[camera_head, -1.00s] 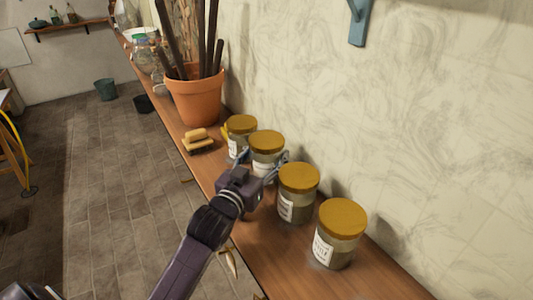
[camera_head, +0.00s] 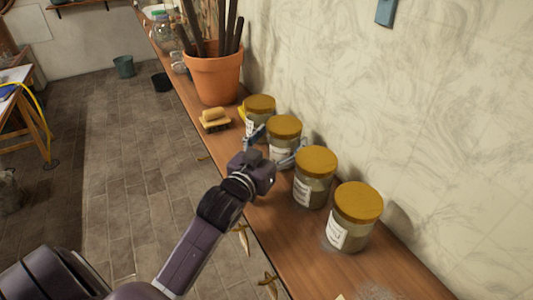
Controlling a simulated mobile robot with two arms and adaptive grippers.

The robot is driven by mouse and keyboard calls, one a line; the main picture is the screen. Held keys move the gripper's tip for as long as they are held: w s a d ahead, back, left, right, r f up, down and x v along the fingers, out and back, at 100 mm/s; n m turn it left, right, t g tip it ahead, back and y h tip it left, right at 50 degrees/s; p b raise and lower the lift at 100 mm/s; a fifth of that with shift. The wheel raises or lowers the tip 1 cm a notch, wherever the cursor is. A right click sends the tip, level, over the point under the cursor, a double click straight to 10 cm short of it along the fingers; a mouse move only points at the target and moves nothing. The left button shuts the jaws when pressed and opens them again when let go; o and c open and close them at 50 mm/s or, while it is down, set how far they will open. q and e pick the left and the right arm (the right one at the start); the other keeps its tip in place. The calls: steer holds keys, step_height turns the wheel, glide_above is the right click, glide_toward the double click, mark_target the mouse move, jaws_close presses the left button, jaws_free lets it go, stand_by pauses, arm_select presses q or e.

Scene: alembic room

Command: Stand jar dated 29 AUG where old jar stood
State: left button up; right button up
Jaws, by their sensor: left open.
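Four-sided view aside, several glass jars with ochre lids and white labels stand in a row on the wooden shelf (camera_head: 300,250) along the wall. They are the farthest jar (camera_head: 259,104), the second jar (camera_head: 284,127), the third jar (camera_head: 315,164) and the nearest jar (camera_head: 356,205). The label writing is too small to read, so I cannot tell which is dated 29 AUG. My left gripper (camera_head: 276,146) is open at the second jar, one finger on each side of it. I cannot tell whether the fingers touch it. My right gripper is not in view.
A terracotta pot (camera_head: 213,78) with dark sticks stands beyond the jars. A brush (camera_head: 214,119) lies near the shelf's front edge. Glass vessels (camera_head: 165,35) stand farther back. A pale powdery patch (camera_head: 375,291) marks the shelf in front of the nearest jar.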

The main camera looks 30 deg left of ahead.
arm_select(q)
steer(key=s, duration=0.6)
steer(key=s+b, duration=0.1)
steer(key=s, duration=0.2)
steer(key=shift+s+d+r, duration=0.2)
steer(key=shift+d+r, duration=0.05)
steer(key=shift+d, duration=0.05)
steer(key=shift+s+r, duration=0.1)
steer(key=shift+s, duration=0.5)
